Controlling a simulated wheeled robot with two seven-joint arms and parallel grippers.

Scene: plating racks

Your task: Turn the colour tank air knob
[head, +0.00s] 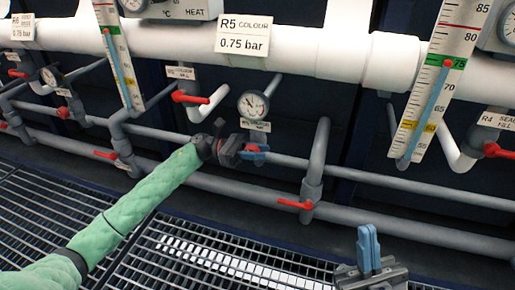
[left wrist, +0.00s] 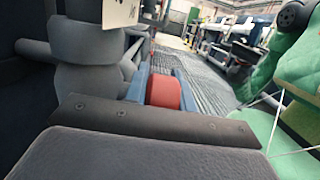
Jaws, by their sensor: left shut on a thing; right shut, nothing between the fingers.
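My left gripper (head: 257,154) reaches in from the left and is at the grey pipe below the small round gauge (head: 253,105). In the left wrist view its blue fingers (left wrist: 163,88) are shut on a red knob (left wrist: 163,92), one finger on each side. A sign reading R5 COLOUR 0.75 bar (head: 243,36) is on the white pipe above. My right gripper (head: 368,247) is at the bottom right, its blue fingers shut together and empty, apart from the pipes.
Red lever handles stand nearby: one at upper left (head: 190,97), one below right (head: 295,204). Tall scales (head: 437,80) and (head: 118,55) hang in front of the pipes. A metal grating (head: 215,250) covers the floor.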

